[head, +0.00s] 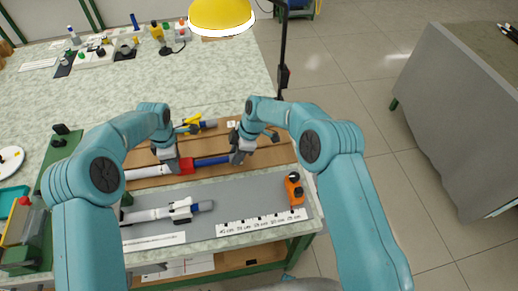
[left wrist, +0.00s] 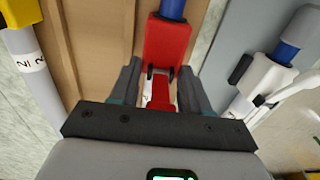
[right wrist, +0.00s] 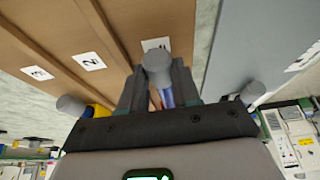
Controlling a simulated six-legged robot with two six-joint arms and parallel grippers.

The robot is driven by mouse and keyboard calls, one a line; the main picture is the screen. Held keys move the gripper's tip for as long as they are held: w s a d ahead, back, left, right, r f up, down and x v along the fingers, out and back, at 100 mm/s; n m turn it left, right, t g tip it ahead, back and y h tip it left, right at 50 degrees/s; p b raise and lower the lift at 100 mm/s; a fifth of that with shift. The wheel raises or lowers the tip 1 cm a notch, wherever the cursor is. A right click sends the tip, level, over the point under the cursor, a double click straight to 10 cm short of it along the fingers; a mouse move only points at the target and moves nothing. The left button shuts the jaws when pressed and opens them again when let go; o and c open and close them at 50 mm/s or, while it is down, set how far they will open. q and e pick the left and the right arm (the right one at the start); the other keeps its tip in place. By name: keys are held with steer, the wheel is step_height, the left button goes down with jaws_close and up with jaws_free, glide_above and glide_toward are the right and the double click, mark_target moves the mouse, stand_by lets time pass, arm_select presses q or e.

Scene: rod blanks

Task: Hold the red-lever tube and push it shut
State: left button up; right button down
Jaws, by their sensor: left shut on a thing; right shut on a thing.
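The red-lever tube lies across the brown slotted board, with a white tube (head: 146,172) on the left, a red clamp (head: 186,165) in the middle and a blue rod (head: 210,161) on the right. A stretch of blue rod is bare between clamp and right gripper. My left gripper (head: 172,164) is shut on the tube just left of the clamp, which shows in the left wrist view (left wrist: 168,45). My right gripper (head: 238,156) is shut on the rod's right end, at its grey cap (right wrist: 158,66). Whether the lever is open or closed I cannot tell.
The brown board (head: 268,156) has numbered slots. A yellow-lever tube (head: 196,126) lies behind. A white-lever tube (head: 168,212) lies in front on the grey mat (head: 232,200), beside a printed scale (head: 262,223) and an orange tool (head: 294,188). The back of the table is partly clear.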

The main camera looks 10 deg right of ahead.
mark_target(207, 161)
steer(key=a, duration=0.9)
steer(key=shift+a, duration=0.25)
steer(key=c, duration=0.8)
jaws_free()
steer(key=shift+r, duration=0.1)
steer(key=v, duration=1.1)
steer(key=shift+d+r, duration=0.25)
steer(key=shift+r, duration=0.1)
